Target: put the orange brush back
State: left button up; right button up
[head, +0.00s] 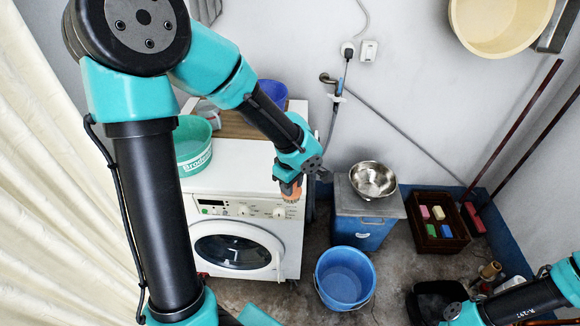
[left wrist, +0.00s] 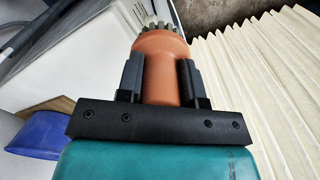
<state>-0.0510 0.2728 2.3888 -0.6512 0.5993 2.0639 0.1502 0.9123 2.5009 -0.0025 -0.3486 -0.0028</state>
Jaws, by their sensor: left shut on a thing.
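The orange brush (head: 291,191) is held in my left gripper (head: 298,176), in front of the washing machine's top front edge in the head view. In the left wrist view its rounded orange body (left wrist: 160,62) sits between the two black fingers of my left gripper (left wrist: 159,82), which is shut on it. Grey bristles (left wrist: 163,28) show at its far end. Part of the brush is hidden by the gripper. My right arm comes in at the lower right, but I cannot make out its fingers.
Below stand a white washing machine (head: 246,252), a blue bucket (head: 345,278) and a blue cabinet (head: 360,232) bearing a metal bowl (head: 373,180). A brown crate (head: 427,244) holds several coloured blocks. A green basin (head: 193,151) stands on the machine. A cream curtain (head: 50,190) hangs left.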

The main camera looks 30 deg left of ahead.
pick_arm(q)
jog(key=w+a, duration=0.2)
jog(key=w, duration=0.1)
jog(key=w+a, duration=0.2)
jog(key=w, duration=0.2)
jog(key=w+a+f, duration=0.1)
jog(key=w+a, duration=0.2)
jog(key=shift+w+a+f, duration=0.1)
jog(key=shift+w, duration=0.2)
jog(key=shift+w+a, duration=0.1)
jog(key=shift+w, duration=0.05)
jog(key=shift+w+a+f, duration=0.15)
jog(key=shift+w+f, duration=0.1)
jog(key=shift+f, duration=1.55)
jog(key=shift+f, duration=0.15)
jog(key=o, duration=0.9)
jog(key=shift+o, duration=0.2)
